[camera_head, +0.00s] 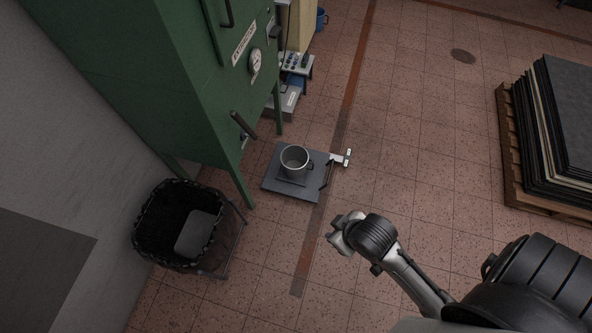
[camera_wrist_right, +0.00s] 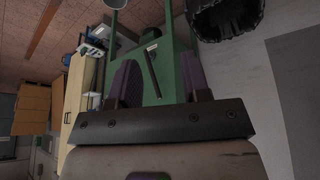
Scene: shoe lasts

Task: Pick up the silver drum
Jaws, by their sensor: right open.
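The silver drum (camera_head: 294,158) is a small round metal pot with an open top and a dark handle on its right side. It stands upright on a dark grey platform (camera_head: 273,183) on the floor, in front of the green cabinet. My right gripper (camera_head: 335,227) is below and right of the drum in the head view, apart from it. In the right wrist view my right gripper (camera_wrist_right: 158,78) has its two fingers spread, with nothing between them. A pale round edge at the top of that view may be the drum; most is cut off. My left gripper is not seen.
The green cabinet (camera_head: 190,90) has handles and a gauge. A black lined basket (camera_head: 143,236) stands left of the platform. A small white-topped post (camera_head: 347,158) is at the platform's right. A pallet of dark sheets (camera_head: 565,110) is far right. The tiled floor between is clear.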

